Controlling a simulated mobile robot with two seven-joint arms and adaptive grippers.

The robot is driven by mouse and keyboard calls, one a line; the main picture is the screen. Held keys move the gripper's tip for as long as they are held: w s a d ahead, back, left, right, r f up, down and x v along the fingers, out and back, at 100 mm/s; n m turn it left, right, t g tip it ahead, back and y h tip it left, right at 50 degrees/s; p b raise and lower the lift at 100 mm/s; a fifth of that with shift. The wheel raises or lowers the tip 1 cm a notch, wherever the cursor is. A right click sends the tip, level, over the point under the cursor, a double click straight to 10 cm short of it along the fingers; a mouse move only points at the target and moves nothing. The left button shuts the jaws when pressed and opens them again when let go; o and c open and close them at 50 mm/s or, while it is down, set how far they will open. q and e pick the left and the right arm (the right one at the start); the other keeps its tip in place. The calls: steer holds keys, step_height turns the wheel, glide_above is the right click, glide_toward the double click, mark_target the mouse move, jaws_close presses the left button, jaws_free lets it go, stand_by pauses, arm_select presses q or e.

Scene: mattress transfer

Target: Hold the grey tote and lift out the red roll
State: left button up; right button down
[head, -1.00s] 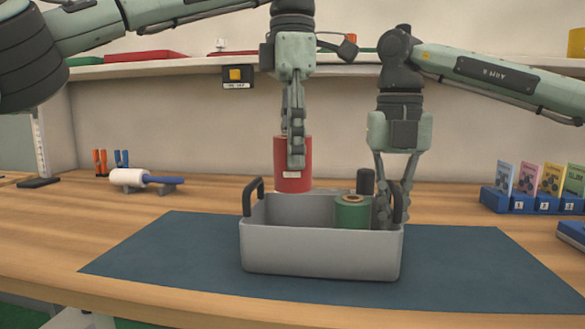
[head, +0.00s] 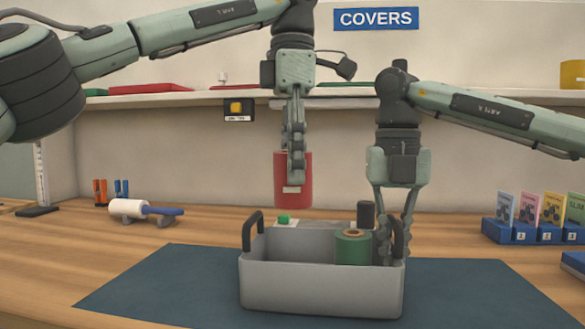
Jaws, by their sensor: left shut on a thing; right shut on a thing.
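The grey tote (head: 320,288) stands on a dark blue mat, with a black handle at each end. A green roll (head: 353,249) and a black cylinder (head: 365,214) are in its right half. My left gripper (head: 294,170) is shut on the red roll (head: 293,195) and holds it upright above the left part of the tote, clear of the rim. My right gripper (head: 393,245) is shut at the tote's right end, by the right handle (head: 402,235). Its fingertips are partly hidden behind the tote's contents and wall.
The blue mat (head: 160,285) has free room left of the tote. A white lint roller (head: 130,208) lies at the back left. A blue card rack (head: 525,233) stands at the right. A shelf (head: 170,99) runs along the wall behind my arms.

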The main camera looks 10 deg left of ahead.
steer(key=shift+r, duration=0.1)
stand_by(0.3)
steer(key=c, duration=1.6)
jaws_free()
